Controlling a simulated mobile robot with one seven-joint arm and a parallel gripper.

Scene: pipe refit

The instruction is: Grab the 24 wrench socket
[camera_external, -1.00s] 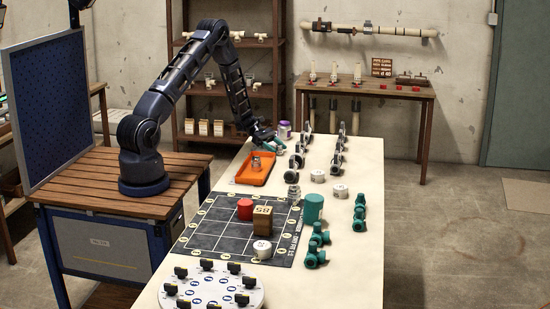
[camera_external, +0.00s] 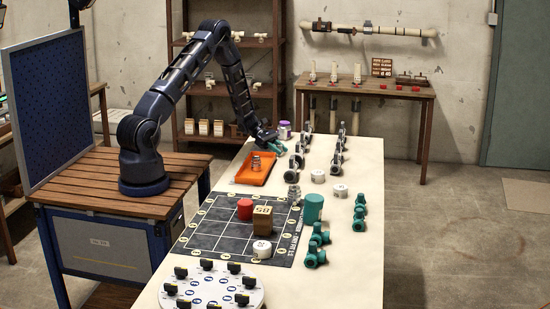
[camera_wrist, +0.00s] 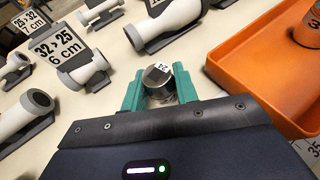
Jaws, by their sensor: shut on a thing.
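The 24 wrench socket (camera_wrist: 157,74) is a short grey metal cylinder with a white "24" label on its rim. In the wrist view it sits between the two teal fingers of my gripper (camera_wrist: 160,92), which are shut on it. In the external view my gripper (camera_external: 276,147) is low over the white table, just behind the orange tray. The socket cannot be made out there.
Grey-and-white pipe fittings (camera_wrist: 172,17) with size cards stand ahead and left.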

